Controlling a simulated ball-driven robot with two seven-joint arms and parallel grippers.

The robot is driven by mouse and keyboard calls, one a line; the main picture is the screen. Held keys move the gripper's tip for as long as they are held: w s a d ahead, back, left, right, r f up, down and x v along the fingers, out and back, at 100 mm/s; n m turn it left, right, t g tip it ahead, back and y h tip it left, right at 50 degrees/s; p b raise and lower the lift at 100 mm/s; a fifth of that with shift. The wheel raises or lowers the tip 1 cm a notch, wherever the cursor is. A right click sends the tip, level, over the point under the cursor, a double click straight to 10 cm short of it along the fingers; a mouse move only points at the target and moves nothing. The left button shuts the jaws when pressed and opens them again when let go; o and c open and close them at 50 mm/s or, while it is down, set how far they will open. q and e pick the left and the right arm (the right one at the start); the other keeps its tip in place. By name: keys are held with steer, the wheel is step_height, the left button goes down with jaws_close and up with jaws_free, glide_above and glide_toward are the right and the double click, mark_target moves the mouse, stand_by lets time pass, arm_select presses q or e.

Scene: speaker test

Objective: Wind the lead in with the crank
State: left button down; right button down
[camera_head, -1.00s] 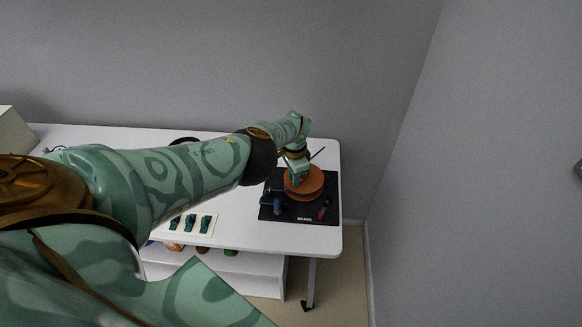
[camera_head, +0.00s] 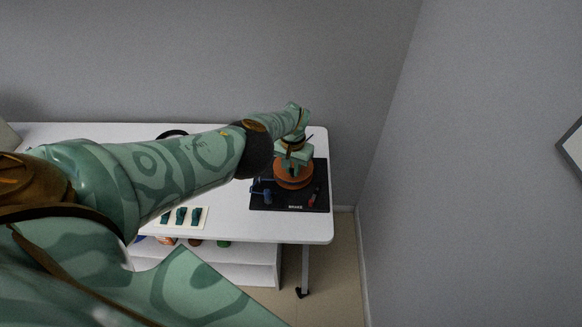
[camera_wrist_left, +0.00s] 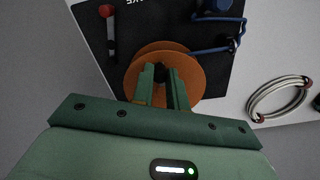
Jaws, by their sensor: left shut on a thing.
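The orange winding drum (camera_head: 293,176) stands on a black board (camera_head: 272,205) at the right end of the white table. It also shows in the left wrist view (camera_wrist_left: 204,76). My left gripper (camera_wrist_left: 163,80) is over the drum, its two fingers closed on a dark part at the top, which looks like the crank handle (camera_wrist_left: 161,73); the fingers hide most of it. The blue lead (camera_wrist_left: 222,48) runs from beside the drum to a blue fitting (camera_wrist_left: 214,5). My right gripper is not in view.
A brake lever with a red knob (camera_wrist_left: 107,11) stands on the board beside the drum. A coiled grey cable (camera_wrist_left: 262,93) lies on the table. A pale card with several green pieces (camera_head: 181,217) lies near the front edge. Walls stand behind and right.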

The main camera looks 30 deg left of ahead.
arm_select(q)
steer(key=shift+w, duration=0.1)
stand_by(0.4)
steer(key=c, duration=1.4)
jaws_free()
steer(key=shift+r, duration=0.1)
step_height(320, 180, up, 16)
steer(key=p, duration=1.3)
steer(key=shift+p, duration=0.4)
